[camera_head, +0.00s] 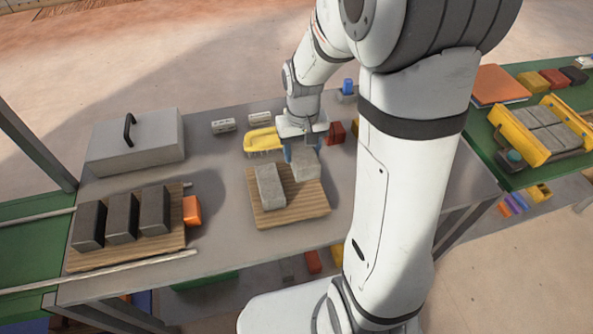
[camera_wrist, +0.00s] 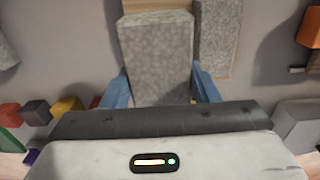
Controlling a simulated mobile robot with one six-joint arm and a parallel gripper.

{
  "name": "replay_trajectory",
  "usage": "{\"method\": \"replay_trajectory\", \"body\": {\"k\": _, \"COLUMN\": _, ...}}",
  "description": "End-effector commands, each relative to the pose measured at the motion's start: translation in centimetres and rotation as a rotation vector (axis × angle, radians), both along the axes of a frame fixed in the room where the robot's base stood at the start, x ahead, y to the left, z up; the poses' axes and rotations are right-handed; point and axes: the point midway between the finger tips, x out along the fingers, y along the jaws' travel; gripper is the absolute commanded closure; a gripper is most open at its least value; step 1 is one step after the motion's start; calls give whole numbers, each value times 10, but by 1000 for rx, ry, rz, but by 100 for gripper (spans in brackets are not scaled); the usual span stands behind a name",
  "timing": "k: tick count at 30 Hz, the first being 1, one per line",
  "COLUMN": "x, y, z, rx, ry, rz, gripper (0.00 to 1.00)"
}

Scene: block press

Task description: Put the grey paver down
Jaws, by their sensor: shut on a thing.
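My gripper (camera_head: 303,150) is shut on a speckled light-grey paver (camera_head: 305,167), over the back right part of a slatted wooden board (camera_head: 292,211). In the wrist view the held paver (camera_wrist: 155,58) sits between the blue fingers (camera_wrist: 160,88). I cannot tell whether its underside touches the board. A second grey paver (camera_head: 270,186) lies on the board just left of the held one. It also shows in the wrist view (camera_wrist: 215,45), to the right and farther from the camera.
A left board (camera_head: 125,255) holds three dark blocks, with an orange block (camera_head: 192,210) beside it. A grey lidded box (camera_head: 135,142) stands at the back left. A yellow brush-like thing (camera_head: 263,140) and a red block (camera_head: 336,132) lie close behind my gripper. The board's front right is bare.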

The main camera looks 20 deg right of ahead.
Motion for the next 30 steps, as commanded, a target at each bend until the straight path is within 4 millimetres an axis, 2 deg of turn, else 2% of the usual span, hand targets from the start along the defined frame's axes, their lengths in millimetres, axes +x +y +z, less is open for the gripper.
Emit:
{"method": "replay_trajectory", "body": {"k": 2, "x": -3, "y": 1, "z": -5, "rx": 0, "ry": 0, "rz": 2, "gripper": 97}}
{"method": "replay_trajectory", "body": {"k": 9, "x": -5, "y": 1, "z": -43, "rx": 0, "ry": 3, "rz": 4, "gripper": 97}}
{"method": "replay_trajectory", "body": {"k": 16, "x": -4, "y": 1, "z": -63, "rx": 0, "ry": 2, "rz": 2, "gripper": 97}}
{"method": "replay_trajectory", "body": {"k": 22, "x": -4, "y": 0, "z": -89, "rx": 0, "ry": 2, "rz": 1, "gripper": 97}}
{"method": "replay_trajectory", "body": {"k": 30, "x": -4, "y": 0, "z": -97, "rx": 0, "ry": -2, "rz": -1, "gripper": 97}}
